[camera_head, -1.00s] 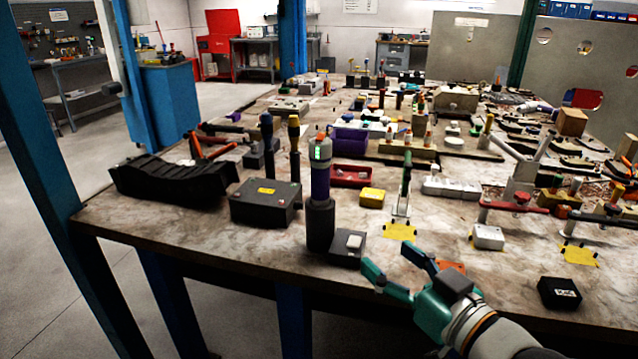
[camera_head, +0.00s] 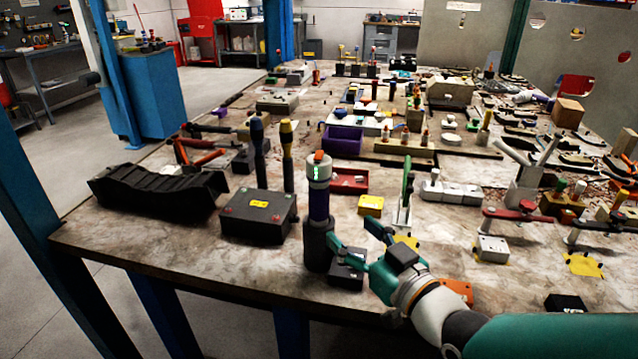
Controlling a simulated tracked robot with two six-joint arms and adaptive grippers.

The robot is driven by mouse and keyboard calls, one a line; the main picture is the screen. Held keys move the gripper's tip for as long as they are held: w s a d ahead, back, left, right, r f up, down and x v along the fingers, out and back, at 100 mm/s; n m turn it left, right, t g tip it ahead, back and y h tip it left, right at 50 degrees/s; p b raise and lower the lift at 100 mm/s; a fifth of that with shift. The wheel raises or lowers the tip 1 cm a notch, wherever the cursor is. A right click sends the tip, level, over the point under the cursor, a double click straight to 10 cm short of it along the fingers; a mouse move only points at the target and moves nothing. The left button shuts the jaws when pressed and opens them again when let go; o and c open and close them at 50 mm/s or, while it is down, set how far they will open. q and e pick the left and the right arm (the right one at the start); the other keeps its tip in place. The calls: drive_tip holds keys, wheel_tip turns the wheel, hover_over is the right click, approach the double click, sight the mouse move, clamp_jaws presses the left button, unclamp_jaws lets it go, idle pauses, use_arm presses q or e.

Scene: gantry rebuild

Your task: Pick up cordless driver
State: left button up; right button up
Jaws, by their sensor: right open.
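The cordless driver (camera_head: 319,185) appears to be the upright cylinder with a pale head, a green lit display, an orange top and a purple body. It stands in a black round holder (camera_head: 318,250) near the front edge of the bench. My right gripper (camera_head: 350,232) is open and empty, just right of the holder and lower than the driver's head. One fingertip is close to the holder's side; I cannot tell whether it touches. My left gripper is not in view.
A black box with a yellow label (camera_head: 259,215) and a black ribbed tray (camera_head: 160,193) stand left of the driver. A small black box (camera_head: 347,275) sits beside the holder, partly behind my gripper. A yellow box (camera_head: 371,206) and a red tray (camera_head: 349,181) lie behind.

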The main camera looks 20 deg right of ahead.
sight(325, 207)
drive_tip(key=p+x, duration=0.4)
drive_tip(key=x, duration=0.1)
drive_tip(key=shift+p, duration=0.35)
drive_tip(key=shift+w, duration=0.25)
drive_tip(key=shift+w+a+r+p, duration=0.15)
drive_tip(key=shift+w+a+p, duration=0.05)
drive_tip(key=shift+w+p, duration=0.2)
drive_tip(key=p+x, duration=0.1)
drive_tip(key=x, duration=0.2)
drive_tip(key=shift+w+a+r, duration=0.1)
drive_tip(key=shift+w+a, duration=0.05)
drive_tip(key=shift+w, duration=0.45)
